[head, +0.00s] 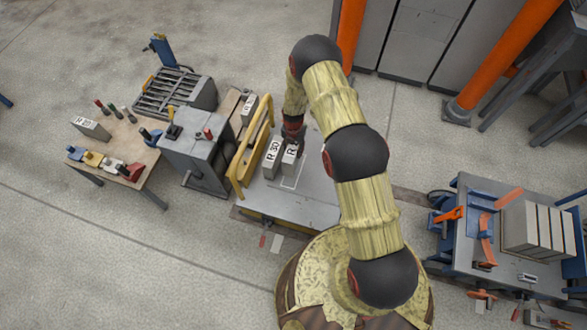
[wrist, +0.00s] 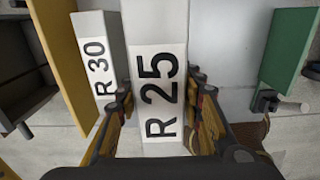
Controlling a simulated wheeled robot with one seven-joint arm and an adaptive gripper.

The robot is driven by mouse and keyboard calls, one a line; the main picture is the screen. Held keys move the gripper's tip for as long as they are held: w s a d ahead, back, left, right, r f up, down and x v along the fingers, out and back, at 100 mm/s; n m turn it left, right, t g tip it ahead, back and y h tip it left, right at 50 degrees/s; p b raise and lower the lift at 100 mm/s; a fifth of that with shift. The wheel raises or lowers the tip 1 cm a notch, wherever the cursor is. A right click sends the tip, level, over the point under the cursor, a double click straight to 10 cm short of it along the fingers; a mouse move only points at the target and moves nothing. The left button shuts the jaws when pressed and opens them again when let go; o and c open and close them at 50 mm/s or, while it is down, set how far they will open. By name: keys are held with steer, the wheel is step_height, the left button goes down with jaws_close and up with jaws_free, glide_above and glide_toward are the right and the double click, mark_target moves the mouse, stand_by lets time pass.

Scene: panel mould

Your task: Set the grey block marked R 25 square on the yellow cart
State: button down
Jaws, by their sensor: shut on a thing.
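The grey block marked R 25 (wrist: 158,70) is between the fingers of my gripper (wrist: 162,90) in the wrist view, its white label facing the camera. My gripper is shut on it. In the head view the R 25 block (head: 290,159) is upright over the grey top of the yellow cart (head: 318,200), partly hidden by my gripper. I cannot tell whether its base touches the top. A second grey block, marked R 30 (head: 271,158), stands close to its left; it also shows in the wrist view (wrist: 98,60). A pale outline shows on the cart top just below the blocks.
The cart's yellow rail (head: 250,155) rises left of the blocks. Left of it are a grey machine (head: 205,140) and a wooden table (head: 115,150) with tools and another block. A blue cart with grey blocks (head: 535,228) is at right. The cart top's front right is clear.

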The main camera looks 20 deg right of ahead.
step_height(320, 180, down, 10)
steer(key=shift+r+b, duration=0.15)
steer(key=shift+b, duration=1.05)
steer(key=shift+f, duration=0.2)
steer(key=c, duration=1.2)
jaws_free()
steer(key=shift+r, duration=0.1)
